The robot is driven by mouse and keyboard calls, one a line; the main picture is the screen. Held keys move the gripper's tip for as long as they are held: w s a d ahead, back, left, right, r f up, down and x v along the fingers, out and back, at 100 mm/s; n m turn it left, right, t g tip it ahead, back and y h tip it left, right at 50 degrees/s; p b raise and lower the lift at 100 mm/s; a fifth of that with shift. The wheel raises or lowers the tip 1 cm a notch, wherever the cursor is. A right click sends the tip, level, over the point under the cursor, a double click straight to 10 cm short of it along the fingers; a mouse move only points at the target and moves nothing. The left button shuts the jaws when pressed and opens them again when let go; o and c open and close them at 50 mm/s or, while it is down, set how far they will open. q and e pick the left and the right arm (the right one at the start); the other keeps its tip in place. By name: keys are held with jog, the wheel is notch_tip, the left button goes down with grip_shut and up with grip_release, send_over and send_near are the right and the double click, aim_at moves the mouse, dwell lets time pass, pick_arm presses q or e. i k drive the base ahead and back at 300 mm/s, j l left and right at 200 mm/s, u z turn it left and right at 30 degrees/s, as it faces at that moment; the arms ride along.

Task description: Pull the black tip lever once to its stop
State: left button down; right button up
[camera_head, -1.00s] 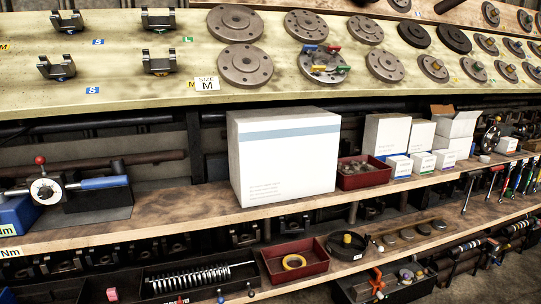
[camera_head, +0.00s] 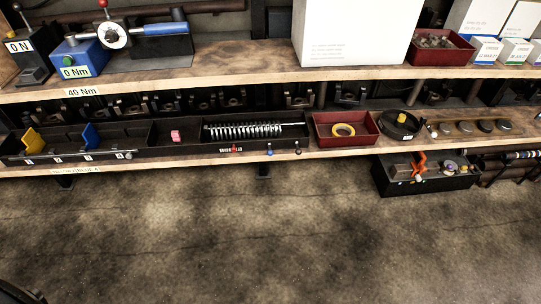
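On the lower shelf, a black tray (camera_head: 180,139) holds a metal coil spring (camera_head: 245,130) on a rod. Small levers stand at the tray's front edge: one with a red tip (camera_head: 234,148), one with a blue tip (camera_head: 269,148) and a dark one (camera_head: 298,147) further right. The dark one may be the black tip lever, but it is too small to be sure. Neither of my grippers is in view, and nothing touches these levers.
Above stand a blue 0 Nm device (camera_head: 80,58) with a dial (camera_head: 112,34) and a large white box (camera_head: 352,32). A red tray (camera_head: 345,129) with a yellow ring (camera_head: 343,130) sits right of the spring. A black box (camera_head: 425,177) hangs lower right. The floor (camera_head: 260,235) in front is clear.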

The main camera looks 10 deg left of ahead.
aim_at(299, 151)
jog(key=i+l+u, duration=0.15)
jog(key=l, duration=0.2)
jog(key=i+l+u, duration=0.1)
jog(key=i+l, duration=0.15)
jog(key=l, duration=0.15)
jog(key=i+l+u, duration=0.15)
jog(key=l, duration=0.25)
jog(key=i+l+u, duration=0.15)
jog(key=l, duration=0.25)
jog(key=i+l+u, duration=0.1)
jog(key=l, duration=0.35)
